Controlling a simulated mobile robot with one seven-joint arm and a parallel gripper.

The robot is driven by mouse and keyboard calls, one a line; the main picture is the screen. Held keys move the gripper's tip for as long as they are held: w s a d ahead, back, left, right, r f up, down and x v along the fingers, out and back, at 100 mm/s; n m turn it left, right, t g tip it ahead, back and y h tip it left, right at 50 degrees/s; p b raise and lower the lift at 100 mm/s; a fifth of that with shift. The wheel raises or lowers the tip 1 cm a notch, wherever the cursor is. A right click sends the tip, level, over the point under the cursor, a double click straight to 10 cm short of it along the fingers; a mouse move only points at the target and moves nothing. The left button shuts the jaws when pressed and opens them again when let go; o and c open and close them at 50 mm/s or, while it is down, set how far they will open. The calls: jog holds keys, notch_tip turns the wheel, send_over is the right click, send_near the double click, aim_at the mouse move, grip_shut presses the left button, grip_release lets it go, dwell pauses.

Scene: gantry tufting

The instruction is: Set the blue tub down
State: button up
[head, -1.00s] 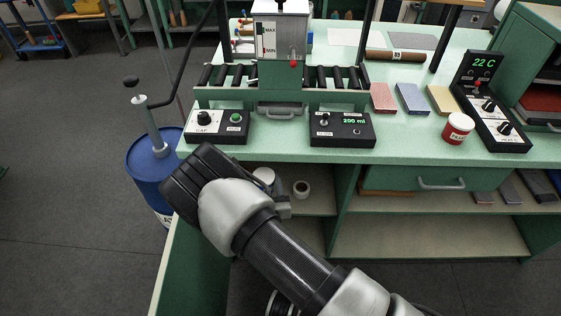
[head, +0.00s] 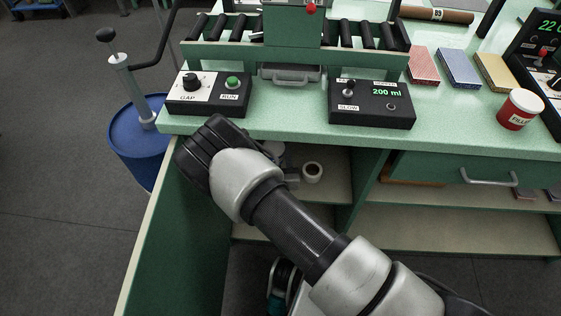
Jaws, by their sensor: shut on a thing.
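I cannot make out the blue tub in the head view. My arm reaches from the lower right to a black bend in front of the bench's open shelf. My gripper's fingers do not show, so what they hold is hidden. A blue drum (head: 136,163) with a hand pump on top stands on the floor to the left of the bench. I cannot tell whether it has anything to do with the tub.
The green bench (head: 285,122) carries a gap control box (head: 208,95), a display box (head: 371,104), a roller conveyor (head: 205,50) and a red-and-white filler pot (head: 520,109). Grey floor (head: 60,190) is clear at left.

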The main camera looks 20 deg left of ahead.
notch_tip(320, 180, down, 7)
jog(key=shift+f+b, duration=0.15)
jog(key=shift+b, duration=0.9)
jog(key=shift+f, duration=0.15)
jog(key=o, duration=1.2)
jog(key=shift+f, duration=0.1)
jog(key=shift+s+d+r, duration=0.1)
jog(key=shift+s+r, duration=0.1)
jog(key=shift+r, duration=0.1)
jog(key=p+v, duration=0.3)
jog(key=v, duration=0.8)
jog(key=shift+s+d, duration=0.15)
jog(key=shift+s, duration=0.05)
